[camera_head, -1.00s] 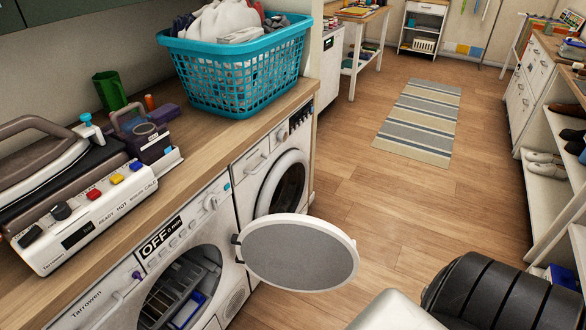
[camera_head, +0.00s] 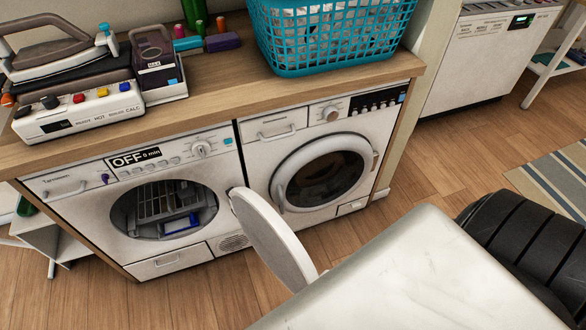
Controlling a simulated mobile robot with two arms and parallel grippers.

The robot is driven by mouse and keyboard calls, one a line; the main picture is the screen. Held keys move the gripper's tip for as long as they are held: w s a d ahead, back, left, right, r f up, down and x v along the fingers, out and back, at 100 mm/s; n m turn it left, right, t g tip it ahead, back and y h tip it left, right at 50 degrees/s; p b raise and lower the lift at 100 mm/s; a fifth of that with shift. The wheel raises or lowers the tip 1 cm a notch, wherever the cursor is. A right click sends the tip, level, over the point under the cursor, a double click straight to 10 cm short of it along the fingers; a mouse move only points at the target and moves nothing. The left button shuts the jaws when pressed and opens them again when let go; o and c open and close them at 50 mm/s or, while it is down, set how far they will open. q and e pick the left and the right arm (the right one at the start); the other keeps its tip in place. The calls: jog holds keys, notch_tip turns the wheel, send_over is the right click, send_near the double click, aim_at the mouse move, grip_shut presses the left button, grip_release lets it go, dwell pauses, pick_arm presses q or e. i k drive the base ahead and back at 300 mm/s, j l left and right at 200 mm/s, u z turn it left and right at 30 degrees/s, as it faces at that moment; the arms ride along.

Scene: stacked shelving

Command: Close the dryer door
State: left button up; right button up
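The dryer (camera_head: 70,215) is the left machine under the wooden counter, with a display reading OFF. Its round door (camera_head: 272,240) stands wide open, hinged at the right side of the opening and sticking out toward me. The dark drum opening (camera_head: 150,225) is uncovered, with a rack and a blue item inside. A white and black part of my own arm fills the lower right and hides the door's lower right edge. Whether it touches the door I cannot tell. Neither gripper's fingers are in view.
A washing machine (camera_head: 268,152) with a shut round door stands right of the dryer. The counter (camera_head: 225,85) holds a teal basket (camera_head: 340,64) and a steam iron (camera_head: 52,55). Wooden floor (camera_head: 440,150) is free to the right, near a striped rug (camera_head: 556,186).

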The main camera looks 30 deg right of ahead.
aim_at(278, 247)
jog(key=l+u, duration=0.2)
jog(key=l, duration=0.3)
jog(key=l+u, duration=0.2)
jog(key=l, duration=0.3)
jog(key=k+l+u, duration=0.2)
jog(key=l, duration=0.3)
jog(key=l+u, duration=0.25)
jog(key=l, duration=0.25)
jog(key=k+l+u, duration=0.2)
jog(key=l, duration=0.25)
jog(key=i, duration=0.1)
